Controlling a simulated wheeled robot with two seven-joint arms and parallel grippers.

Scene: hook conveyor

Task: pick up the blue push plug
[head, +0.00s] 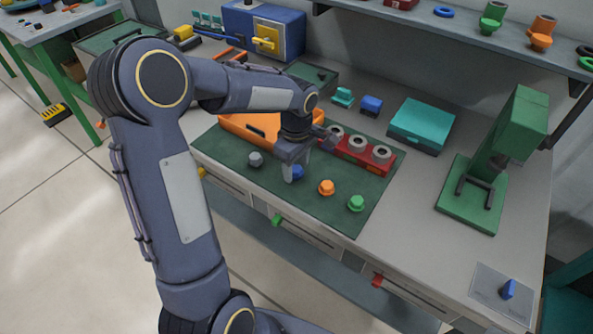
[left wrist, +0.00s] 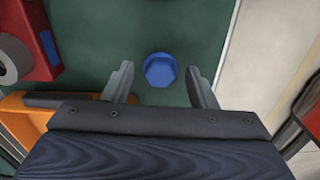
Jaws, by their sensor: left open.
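The blue push plug (head: 298,172) stands on the dark green mat (head: 320,205), partly hidden behind my left gripper in the head view. In the left wrist view the blue plug (left wrist: 160,70) lies between the two fingertips, slightly beyond them, with mat showing on both sides. My left gripper (head: 290,170) is open, pointing down over the mat, with nothing in it; its two fingers also show in the left wrist view (left wrist: 160,80). My right gripper is in neither view.
A grey plug (head: 255,159), an orange plug (head: 326,187) and a green plug (head: 356,203) stand on the mat nearby. A red block with round sockets (head: 372,168) and an orange tray (head: 232,124) lie behind. A green press (head: 478,190) stands at right.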

